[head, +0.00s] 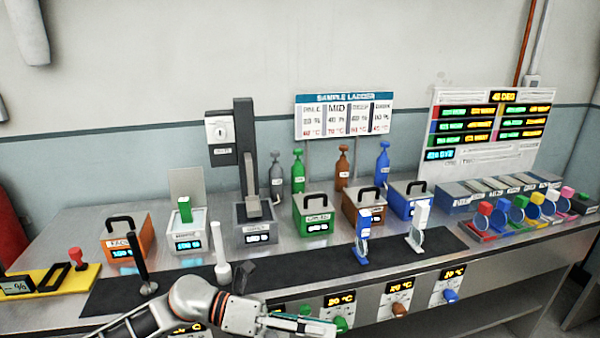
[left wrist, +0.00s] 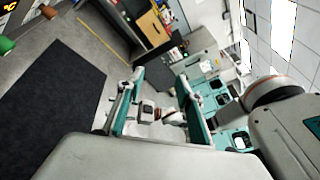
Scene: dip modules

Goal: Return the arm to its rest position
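My left arm comes in at the bottom of the head view. Its left gripper (head: 318,325) points right, low in front of the bench (head: 390,312). In the left wrist view the two teal-edged fingers of this gripper (left wrist: 160,84) stand well apart. I see nothing held between them. My right gripper is in neither view.
The bench carries a dark mat (head: 325,263), an orange module (head: 127,240), a green module (head: 314,215) and a rack of coloured cups (head: 520,220). A white upright tool (head: 221,258) stands close behind my left wrist. Temperature knobs (head: 397,308) line the bench front.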

